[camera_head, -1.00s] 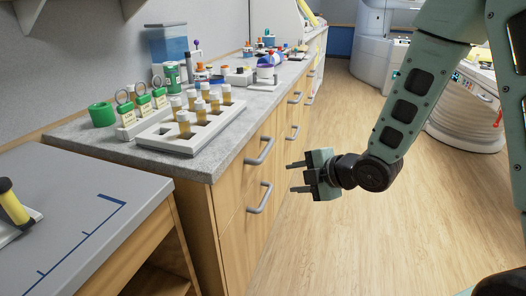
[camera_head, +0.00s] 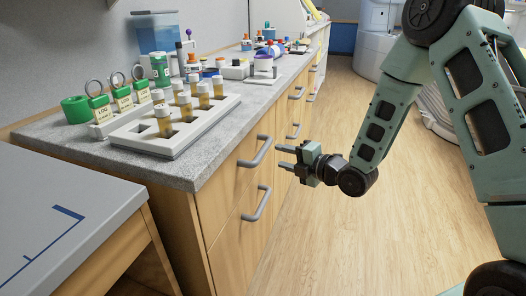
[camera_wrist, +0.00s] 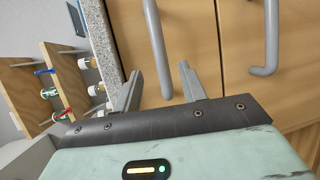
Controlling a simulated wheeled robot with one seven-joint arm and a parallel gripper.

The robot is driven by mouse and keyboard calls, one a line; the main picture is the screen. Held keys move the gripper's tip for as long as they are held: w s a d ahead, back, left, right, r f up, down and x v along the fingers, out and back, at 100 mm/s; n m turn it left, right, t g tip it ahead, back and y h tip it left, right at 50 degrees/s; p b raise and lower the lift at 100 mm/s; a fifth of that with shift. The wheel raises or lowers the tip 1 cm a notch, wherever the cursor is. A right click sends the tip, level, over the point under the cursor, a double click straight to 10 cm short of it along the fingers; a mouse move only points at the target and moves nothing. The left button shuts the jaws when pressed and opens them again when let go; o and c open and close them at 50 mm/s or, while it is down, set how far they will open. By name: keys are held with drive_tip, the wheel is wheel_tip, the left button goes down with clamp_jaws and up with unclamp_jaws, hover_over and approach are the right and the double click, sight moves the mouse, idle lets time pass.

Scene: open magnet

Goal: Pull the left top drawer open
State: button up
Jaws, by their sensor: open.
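The left top drawer's grey bar handle (camera_head: 257,151) is on the near wooden cabinet front, just below the grey countertop; the drawer looks shut. In the wrist view this handle (camera_wrist: 156,45) shows beyond the fingers, its lower end appearing between them. My gripper (camera_head: 281,157) is open and empty, a little to the right of the handle in the head view, fingers pointing at the cabinet. It also shows in the wrist view (camera_wrist: 158,85). Contact with the handle is not visible.
A second handle (camera_head: 257,203) sits below on the same cabinet, with further handles (camera_head: 296,93) beyond. A white rack (camera_head: 178,130) of vials stands on the countertop (camera_head: 75,150). A grey table (camera_head: 60,205) stands at near left. The wooden floor (camera_head: 340,240) is clear.

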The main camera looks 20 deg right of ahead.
sight(263, 151)
drive_tip(key=x, duration=0.8)
drive_tip(key=shift+w+a+f, duration=0.1)
drive_tip(key=shift+w+a, duration=0.1)
drive_tip(key=shift+a, duration=0.05)
clamp_jaws()
drive_tip(key=shift+d, duration=0.1)
